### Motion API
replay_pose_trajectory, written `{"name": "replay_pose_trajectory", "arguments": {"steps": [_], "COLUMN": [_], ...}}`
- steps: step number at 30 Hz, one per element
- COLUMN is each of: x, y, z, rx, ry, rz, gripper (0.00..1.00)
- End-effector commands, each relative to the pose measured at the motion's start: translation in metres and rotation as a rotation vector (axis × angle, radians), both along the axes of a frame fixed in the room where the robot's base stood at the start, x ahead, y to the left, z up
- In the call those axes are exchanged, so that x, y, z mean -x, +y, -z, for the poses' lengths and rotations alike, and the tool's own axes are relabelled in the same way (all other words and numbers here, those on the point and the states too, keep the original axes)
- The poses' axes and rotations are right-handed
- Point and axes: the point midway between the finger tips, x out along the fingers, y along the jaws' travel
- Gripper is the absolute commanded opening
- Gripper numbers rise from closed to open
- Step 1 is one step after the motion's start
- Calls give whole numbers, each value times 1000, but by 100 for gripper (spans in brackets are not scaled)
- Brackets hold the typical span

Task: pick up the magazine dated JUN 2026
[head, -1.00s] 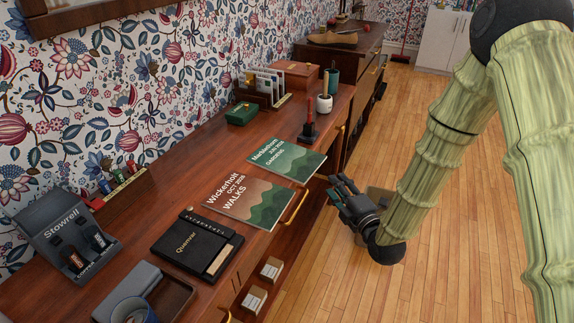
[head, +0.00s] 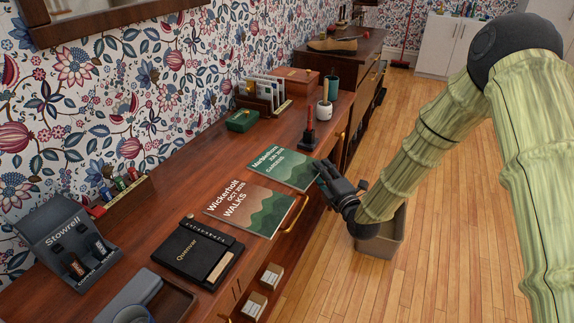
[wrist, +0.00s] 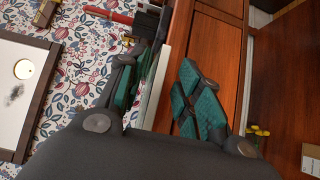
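The JUN magazine (head: 283,167), green with a hill pattern, lies flat at the cabinet's front edge; its year is too small to read surely. Beside it lies the brown and green Wickerholt magazine (head: 250,208), dated OCT. My gripper (head: 327,174) is at the front right edge of the JUN magazine. In the wrist view my gripper (wrist: 160,95) is open, its green-padded fingers apart. A pale thin edge, seemingly the magazine (wrist: 157,90), runs between them. I cannot tell whether either finger touches it.
The wooden cabinet top (head: 180,215) also bears a red-handled stamp (head: 309,132), a black Quenvar book (head: 190,252), a green box (head: 242,118) and a letter rack (head: 263,95). A bin (head: 385,243) stands on the floor below my gripper.

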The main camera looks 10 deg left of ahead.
Motion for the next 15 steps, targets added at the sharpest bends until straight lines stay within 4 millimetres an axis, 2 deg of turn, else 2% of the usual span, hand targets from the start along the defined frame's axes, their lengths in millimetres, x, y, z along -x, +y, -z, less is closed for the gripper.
{"name": "replay_pose_trajectory", "arguments": {"steps": [4, 12, 13, 15], "x": [-11, -13, -13, -13], "y": [7, 8, 8, 8], "z": [-1, -1, -1, -1], "rx": [0, 0, 0, 0], "ry": [-1, 0, 0, 0], "rz": [-1, -1, -1, -1], "gripper": [35, 35, 33, 20]}}
